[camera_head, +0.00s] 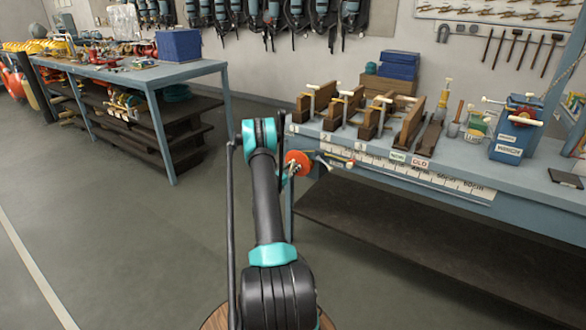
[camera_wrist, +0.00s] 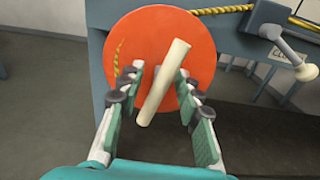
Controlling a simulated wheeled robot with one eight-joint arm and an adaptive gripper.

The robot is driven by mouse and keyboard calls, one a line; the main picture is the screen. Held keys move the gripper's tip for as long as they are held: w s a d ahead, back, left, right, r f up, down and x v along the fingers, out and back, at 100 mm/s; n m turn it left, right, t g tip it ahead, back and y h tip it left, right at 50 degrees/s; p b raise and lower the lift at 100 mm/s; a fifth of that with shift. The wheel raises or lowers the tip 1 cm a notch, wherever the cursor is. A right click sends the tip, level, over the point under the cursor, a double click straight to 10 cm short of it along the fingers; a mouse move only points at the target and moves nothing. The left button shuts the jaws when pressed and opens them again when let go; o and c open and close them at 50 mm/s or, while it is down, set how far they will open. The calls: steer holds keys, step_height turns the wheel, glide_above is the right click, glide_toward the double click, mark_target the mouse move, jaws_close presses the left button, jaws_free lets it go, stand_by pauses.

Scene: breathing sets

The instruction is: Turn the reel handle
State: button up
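The reel is an orange-red disc (camera_wrist: 130,40) on the side of the workbench in the wrist view. It also shows in the head view (camera_head: 298,162), partly behind my arm. The reel handle is a cream rod (camera_wrist: 163,84) that stands tilted across the disc's face, its upper end leaning right. My gripper (camera_wrist: 163,78) is open in front of the disc, one finger on each side of the handle. I see gaps between the handle and both fingers, so it is not held. In the head view my gripper is mostly hidden by my arm.
A yellow rope (camera_wrist: 225,9) runs from the reel to the right, near a grey fitting with a light knob (camera_wrist: 277,51). The workbench (camera_head: 540,180) carries wooden clamps and a blue winch-like box (camera_head: 508,140). Another workbench (camera_head: 185,71) stands at left. The floor between is clear.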

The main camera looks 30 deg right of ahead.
jaws_close()
stand_by(1.3)
steer(key=shift+o, duration=0.6)
jaws_free()
step_height(320, 180, up, 10)
steer(key=shift+c, duration=0.2)
